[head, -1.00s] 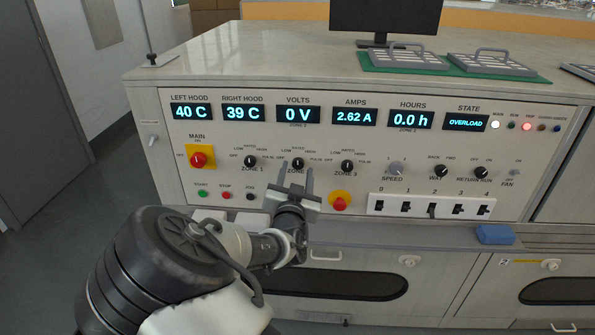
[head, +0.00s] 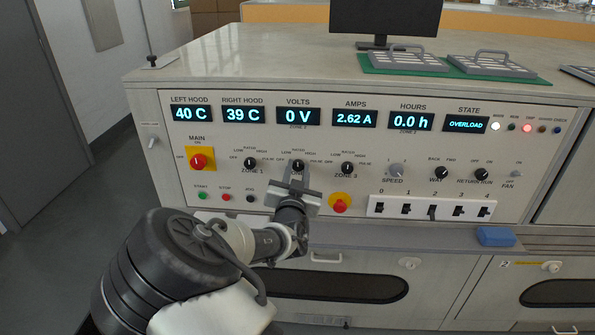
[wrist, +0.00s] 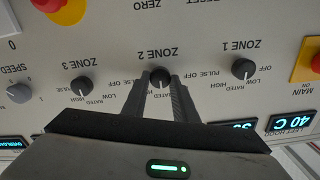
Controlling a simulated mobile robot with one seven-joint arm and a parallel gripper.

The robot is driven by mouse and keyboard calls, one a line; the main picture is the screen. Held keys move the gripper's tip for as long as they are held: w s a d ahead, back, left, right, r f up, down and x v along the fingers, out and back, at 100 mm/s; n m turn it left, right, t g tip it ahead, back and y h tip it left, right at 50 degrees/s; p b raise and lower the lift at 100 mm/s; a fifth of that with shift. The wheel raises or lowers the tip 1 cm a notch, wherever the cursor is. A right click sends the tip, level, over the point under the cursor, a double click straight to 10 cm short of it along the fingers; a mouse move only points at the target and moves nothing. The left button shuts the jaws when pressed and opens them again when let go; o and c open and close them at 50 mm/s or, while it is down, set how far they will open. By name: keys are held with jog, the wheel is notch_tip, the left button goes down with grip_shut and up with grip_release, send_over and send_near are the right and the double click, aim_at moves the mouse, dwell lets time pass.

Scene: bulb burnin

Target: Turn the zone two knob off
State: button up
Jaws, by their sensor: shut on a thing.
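The zone two knob (head: 298,165) is a small black round knob in the middle of the three zone knobs on the panel. It also shows in the wrist view (wrist: 160,76), where the picture is upside down. My gripper (head: 297,172) is at this knob, its two fingers on either side of it. In the wrist view my gripper (wrist: 161,80) is shut on the knob. The knob's pointer is mostly hidden by the fingers, so I cannot tell its setting. The volts display (head: 298,116) above it reads 0 V, and the state display (head: 466,124) reads OVERLOAD.
The zone one knob (head: 250,163) and zone three knob (head: 347,168) flank it closely. A red and yellow button (head: 340,204) is below right. The red main switch (head: 198,160) is at the left, and a row of black switches (head: 432,208) at the right.

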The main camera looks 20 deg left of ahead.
jog(key=shift+n, duration=0.3)
jog(key=n, duration=0.7)
jog(key=shift+a, duration=0.1)
jog(key=n, duration=0.4)
jog(key=shift+f+n, duration=0.1)
jog(key=shift+n, duration=1.9)
jog(key=o, duration=1.1)
jog(key=shift+s, duration=0.1)
jog(key=p+v, duration=0.2)
jog(key=v, duration=1.5)
jog(key=shift+s+a+p, duration=0.1)
jog(key=shift+s+p, duration=0.1)
jog(key=shift+p, duration=0.1)
